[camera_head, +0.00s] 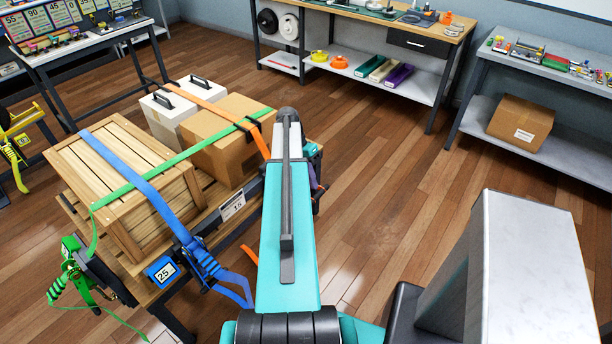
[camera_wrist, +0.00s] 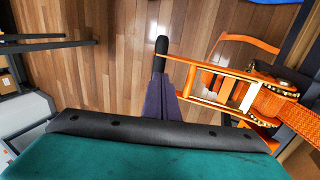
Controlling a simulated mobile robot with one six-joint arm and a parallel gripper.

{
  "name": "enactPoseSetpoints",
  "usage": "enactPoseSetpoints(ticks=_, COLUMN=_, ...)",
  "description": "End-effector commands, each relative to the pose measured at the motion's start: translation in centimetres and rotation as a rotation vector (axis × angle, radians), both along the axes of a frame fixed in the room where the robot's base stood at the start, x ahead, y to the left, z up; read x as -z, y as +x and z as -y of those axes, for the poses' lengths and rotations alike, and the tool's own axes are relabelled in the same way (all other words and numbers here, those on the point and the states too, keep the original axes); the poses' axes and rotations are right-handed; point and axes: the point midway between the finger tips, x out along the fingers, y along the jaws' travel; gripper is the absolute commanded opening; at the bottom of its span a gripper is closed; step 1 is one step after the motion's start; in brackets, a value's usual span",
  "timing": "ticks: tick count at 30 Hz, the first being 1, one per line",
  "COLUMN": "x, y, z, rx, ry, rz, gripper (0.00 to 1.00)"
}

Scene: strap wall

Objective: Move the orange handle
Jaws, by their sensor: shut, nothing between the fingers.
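The orange handle (camera_wrist: 210,69) belongs to an orange ratchet (camera_wrist: 265,98) at the right of the wrist view. Its two side bars run left toward a dark grip end (camera_wrist: 162,46). My gripper (camera_wrist: 166,82) shows as purple fingers, shut and with nothing between them. The fingers overlap the handle's left end in the picture; I cannot tell whether they touch it. Part of the handle is hidden behind them. In the head view my arm hides the ratchet and most of the gripper. The orange strap (camera_head: 213,107) crosses the load there.
A wooden crate (camera_head: 120,180), cardboard box (camera_head: 228,140) and white cases (camera_head: 165,112) stand on a pallet, with blue (camera_head: 150,192) and green (camera_head: 160,176) straps across. A loose orange strap end (camera_wrist: 250,40) shows beyond the handle. Wooden floor (camera_head: 390,190) lies open to the right.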

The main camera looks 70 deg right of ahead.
Motion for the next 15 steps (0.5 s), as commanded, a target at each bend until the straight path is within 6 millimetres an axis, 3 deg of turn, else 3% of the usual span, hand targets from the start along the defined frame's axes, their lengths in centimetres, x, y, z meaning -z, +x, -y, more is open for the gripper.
enactPoseSetpoints(ticks=15, x=1.7, y=-0.7, z=-0.2, rx=0.0, ry=0.0, rz=0.0, gripper=0.0)
